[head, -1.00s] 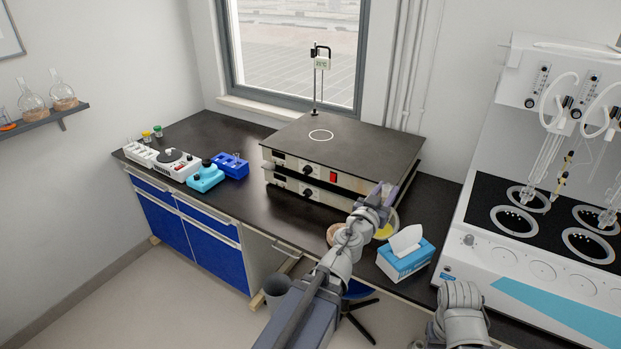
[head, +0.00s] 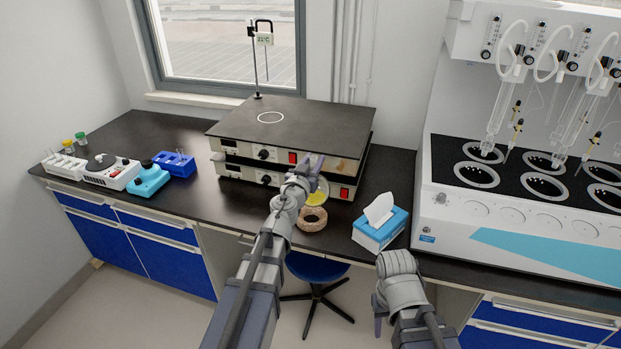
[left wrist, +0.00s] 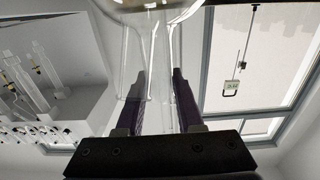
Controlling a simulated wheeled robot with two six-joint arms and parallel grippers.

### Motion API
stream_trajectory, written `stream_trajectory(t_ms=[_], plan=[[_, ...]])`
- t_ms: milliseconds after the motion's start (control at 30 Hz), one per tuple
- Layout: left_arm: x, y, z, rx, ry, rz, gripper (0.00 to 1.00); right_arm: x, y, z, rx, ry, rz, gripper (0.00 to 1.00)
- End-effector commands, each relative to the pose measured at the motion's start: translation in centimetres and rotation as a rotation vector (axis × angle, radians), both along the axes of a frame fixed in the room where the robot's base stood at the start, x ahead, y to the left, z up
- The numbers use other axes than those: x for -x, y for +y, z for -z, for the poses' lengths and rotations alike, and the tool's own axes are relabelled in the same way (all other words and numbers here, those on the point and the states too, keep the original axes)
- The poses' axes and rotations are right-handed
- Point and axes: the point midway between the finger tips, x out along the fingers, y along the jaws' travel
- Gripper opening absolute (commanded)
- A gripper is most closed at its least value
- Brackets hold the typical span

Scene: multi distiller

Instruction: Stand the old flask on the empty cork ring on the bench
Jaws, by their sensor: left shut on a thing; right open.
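My left gripper (head: 314,166) is shut on the neck of the old flask (head: 319,196), a clear glass flask with yellow liquid low in its round body. The flask hangs below the fingers, partly hidden by my arm. In the left wrist view, the clear neck (left wrist: 160,95) runs between the two fingers, with the bulb cut off at the top edge. The empty cork ring (head: 312,219), brown and round, lies on the bench just in front of and below the flask in the picture. The exact gap cannot be told. My right gripper (head: 379,326) is open, low at the front, mostly hidden.
A blue tissue box (head: 379,234) stands right of the cork ring. Stacked hotplates (head: 290,130) stand behind the flask. A white distiller (head: 470,210) fills the right side. The dark bench (head: 215,205) is clear left of the ring. A blue stool (head: 315,268) is below.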

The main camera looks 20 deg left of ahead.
Motion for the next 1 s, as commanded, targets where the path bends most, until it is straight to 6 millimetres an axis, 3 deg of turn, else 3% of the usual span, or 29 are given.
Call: stream_trajectory(t_ms=[33, 200, 567, 1000], plan=[[-1.9, 0.6, 2.6, 0.000, 0.000, -0.001, 0.00, 0.0, 0.0, 2.6, 0.000, 0.000, 0.000, 0.50], [-4.4, 1.8, 4.8, 0.000, 0.000, 0.001, 0.00, 0.0, 0.0, 4.8, 0.000, 0.000, 0.000, 0.50], [-4.5, 1.9, 5.2, 0.000, 0.000, 0.002, 0.00, 0.0, 0.0, 5.2, 0.000, 0.000, 0.000, 0.50], [-4.5, 1.9, 9.3, 0.000, 0.000, 0.002, 0.00, 0.0, 0.0, 9.3, 0.000, 0.000, -0.001, 0.50]])
